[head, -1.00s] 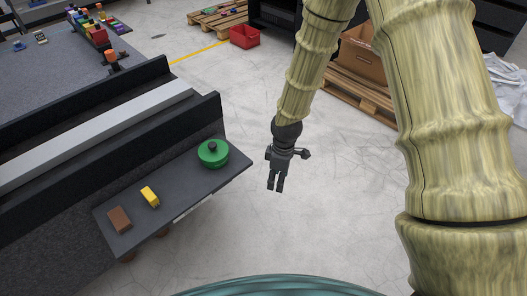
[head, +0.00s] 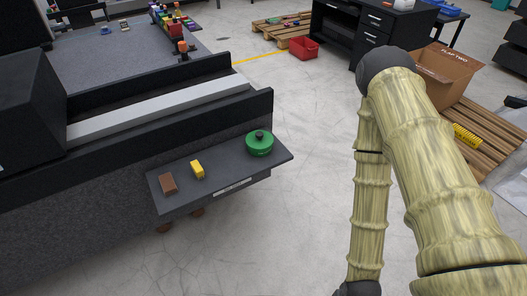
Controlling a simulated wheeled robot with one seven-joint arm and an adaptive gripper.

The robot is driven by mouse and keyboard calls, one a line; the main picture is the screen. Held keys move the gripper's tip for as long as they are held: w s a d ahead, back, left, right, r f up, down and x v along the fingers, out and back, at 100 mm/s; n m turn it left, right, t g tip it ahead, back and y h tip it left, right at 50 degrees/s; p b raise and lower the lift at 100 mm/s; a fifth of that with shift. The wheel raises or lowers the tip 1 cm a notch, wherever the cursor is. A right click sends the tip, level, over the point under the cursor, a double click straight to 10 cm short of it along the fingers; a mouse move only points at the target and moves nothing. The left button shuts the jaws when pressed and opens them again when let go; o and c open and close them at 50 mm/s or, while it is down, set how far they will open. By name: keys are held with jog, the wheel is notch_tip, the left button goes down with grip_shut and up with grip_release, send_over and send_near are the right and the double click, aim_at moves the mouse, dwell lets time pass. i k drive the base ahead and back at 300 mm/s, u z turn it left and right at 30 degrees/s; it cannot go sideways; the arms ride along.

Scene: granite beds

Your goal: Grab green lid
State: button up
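The green lid (head: 259,145) is round with a dark knob on top. It lies near the right end of a dark grey shelf (head: 223,183) on the side of the bed. My arm hangs to the right of the shelf, over the floor. My gripper is below the lower edge of the head view, so its fingers are hidden. Nothing of my arm touches the lid.
A yellow block (head: 197,169) and a brown block (head: 168,184) lie on the shelf left of the lid. The bed's black rail (head: 250,112) rises behind the shelf. A pallet with a cardboard box (head: 445,75) stands at the right. Floor between is clear.

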aim_at(258, 141)
jog(key=u, duration=0.05)
jog(key=k, duration=0.15)
jog(key=z, duration=0.9)
jog(key=i, duration=1)
jog(key=u, duration=1.8)
